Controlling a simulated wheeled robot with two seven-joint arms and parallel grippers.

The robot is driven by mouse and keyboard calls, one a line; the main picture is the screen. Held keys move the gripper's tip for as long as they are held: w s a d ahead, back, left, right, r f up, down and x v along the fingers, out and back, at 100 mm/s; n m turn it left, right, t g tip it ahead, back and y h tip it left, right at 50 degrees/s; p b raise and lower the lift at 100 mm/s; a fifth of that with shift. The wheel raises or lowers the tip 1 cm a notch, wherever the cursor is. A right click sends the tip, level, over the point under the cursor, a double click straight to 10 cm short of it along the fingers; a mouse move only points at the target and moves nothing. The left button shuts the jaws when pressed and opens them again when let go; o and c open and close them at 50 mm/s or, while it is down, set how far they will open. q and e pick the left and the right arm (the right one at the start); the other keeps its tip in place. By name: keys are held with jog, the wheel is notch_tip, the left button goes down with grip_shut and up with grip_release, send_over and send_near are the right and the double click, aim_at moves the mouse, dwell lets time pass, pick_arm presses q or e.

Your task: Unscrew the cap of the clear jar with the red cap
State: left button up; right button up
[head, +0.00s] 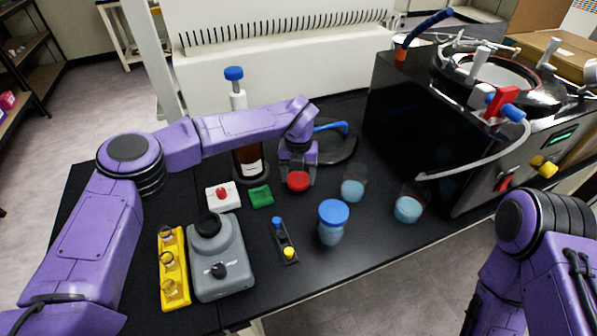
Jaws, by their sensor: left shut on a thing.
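The red cap (298,182) shows between the fingers of my left gripper (298,178), right of the small green block. The gripper points down from my purple wrist and is shut on the red cap. The clear body of the jar cannot be made out clearly, and I cannot tell whether the cap is still on it. My right arm shows at the right edge, but its gripper is out of view.
A blue-capped jar (333,223) and two open beakers with blue contents, one (353,190) near and one (408,209) farther right, stand nearby. A brown bottle (248,163) is behind left. A grey device (219,262) and yellow rack (173,270) stand at front left; the black freeze dryer (405,125) blocks the right.

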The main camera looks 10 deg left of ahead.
pick_arm(q)
jog(key=shift+f, duration=0.4)
dwell(0.4)
jog(key=o, duration=1.2)
jog(key=shift+o, duration=0.4)
jog(key=shift+r+p, duration=2.35)
jog(key=shift+r, duration=1.25)
jog(key=shift+f, duration=0.1)
